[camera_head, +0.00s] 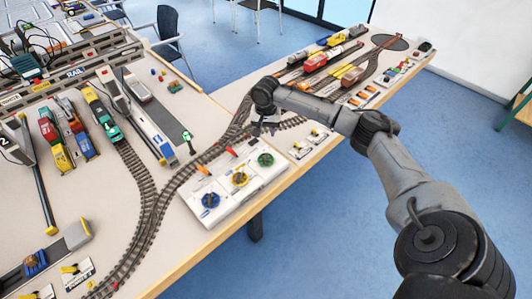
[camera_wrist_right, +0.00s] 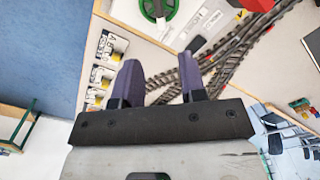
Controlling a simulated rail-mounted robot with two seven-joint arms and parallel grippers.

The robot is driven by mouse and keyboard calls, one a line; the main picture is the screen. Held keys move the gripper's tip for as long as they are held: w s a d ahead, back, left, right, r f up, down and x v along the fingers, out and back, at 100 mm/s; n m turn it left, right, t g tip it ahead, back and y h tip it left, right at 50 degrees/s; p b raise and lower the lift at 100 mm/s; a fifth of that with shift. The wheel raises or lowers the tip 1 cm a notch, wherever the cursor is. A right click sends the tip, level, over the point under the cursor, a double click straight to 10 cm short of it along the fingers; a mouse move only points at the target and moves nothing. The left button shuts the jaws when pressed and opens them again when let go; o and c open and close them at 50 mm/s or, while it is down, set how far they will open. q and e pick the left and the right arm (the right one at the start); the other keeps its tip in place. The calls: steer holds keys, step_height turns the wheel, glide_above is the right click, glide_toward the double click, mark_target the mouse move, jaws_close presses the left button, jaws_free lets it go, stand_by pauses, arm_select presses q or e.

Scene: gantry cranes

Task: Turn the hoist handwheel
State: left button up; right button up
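A white control panel (camera_head: 225,205) at the table's front edge carries three handwheels: blue (camera_head: 210,200), yellow (camera_head: 239,179) and green (camera_head: 265,159). I cannot read which one is marked as the hoist. My right gripper (camera_head: 264,128) is above the tracks, just beyond the green wheel, and looks empty. In the right wrist view its two dark fingers (camera_wrist_right: 159,76) stand apart with only table and track between them. The green handwheel (camera_wrist_right: 144,12) is cut off at the top of that view, away from the fingertips. My left gripper is not in view.
Orange (camera_head: 203,170) and red (camera_head: 231,152) levers stand behind the wheels on the panel. A green signal post (camera_head: 188,141) stands beyond the panel's left end. Curved tracks (camera_head: 150,210) run beside the panel. Small switches (camera_head: 308,142) lie right of it. Gantry cranes and trains fill the left.

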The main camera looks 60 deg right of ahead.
mark_target(266, 153)
step_height(266, 153, down, 12)
steer(key=b, duration=0.2)
steer(key=shift+b, duration=0.35)
steer(key=shift+c, duration=1.2)
jaws_close()
